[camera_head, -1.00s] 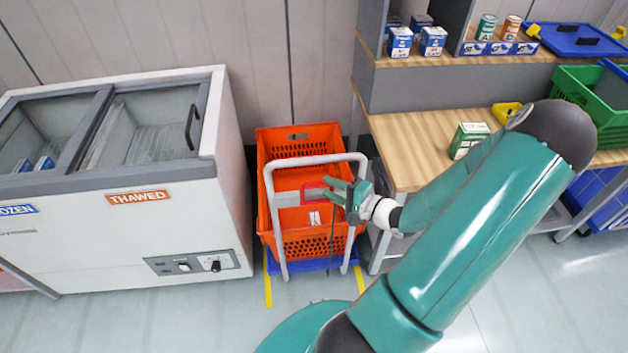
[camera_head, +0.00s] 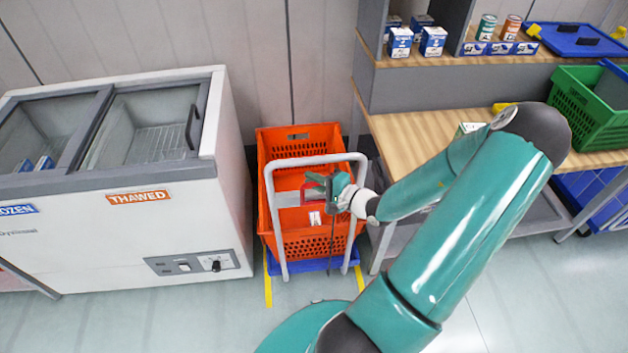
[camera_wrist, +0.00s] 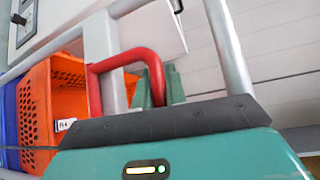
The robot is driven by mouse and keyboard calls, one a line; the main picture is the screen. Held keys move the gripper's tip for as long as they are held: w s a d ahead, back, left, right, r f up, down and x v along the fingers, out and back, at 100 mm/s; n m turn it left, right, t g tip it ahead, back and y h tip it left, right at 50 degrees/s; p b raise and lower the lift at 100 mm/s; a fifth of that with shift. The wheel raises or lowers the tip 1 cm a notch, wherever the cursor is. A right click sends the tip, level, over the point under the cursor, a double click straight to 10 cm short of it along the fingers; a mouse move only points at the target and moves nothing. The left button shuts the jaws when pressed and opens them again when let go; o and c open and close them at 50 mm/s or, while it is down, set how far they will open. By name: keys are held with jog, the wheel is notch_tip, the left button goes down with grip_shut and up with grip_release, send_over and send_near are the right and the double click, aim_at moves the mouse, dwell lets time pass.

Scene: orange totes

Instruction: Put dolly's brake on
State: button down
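The dolly has a blue base (camera_head: 312,265) and an upright grey tube frame (camera_head: 273,228) that faces me. A red U-shaped brake handle (camera_wrist: 122,57) sits on the frame's grey crossbar (camera_head: 288,199). My gripper (camera_head: 318,190) is at the right side of this handle. In the wrist view, one leg of the red handle lies between my two green fingertips (camera_wrist: 159,88), which are close together on either side of it. They look shut on it, though the contact is partly hidden by my gripper's dark front edge.
An orange tote (camera_head: 300,139) stands on the dolly behind the frame. A white freezer (camera_head: 120,235) is close on the left. A wooden-topped workbench (camera_head: 430,135) with a green crate (camera_head: 585,118) stands on the right. Yellow floor lines (camera_head: 268,290) flank the dolly.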

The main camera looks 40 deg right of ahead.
jog(key=shift+s+a, duration=0.1)
jog(key=s+a+f+n+t+y, duration=0.3)
jog(key=s+a+f+n+t, duration=0.2)
jog(key=s+n, duration=0.2)
jog(key=shift+s+f+t, duration=0.15)
jog(key=shift+f+t, duration=0.1)
jog(key=shift+t, duration=0.05)
dwell(1.1)
dwell(0.4)
dwell(0.3)
jog(key=c, duration=1.4)
grip_release()
jog(key=shift+c, duration=0.2)
jog(key=shift+s+f, duration=0.1)
jog(key=v, duration=1.3)
jog(key=shift+s, duration=0.3)
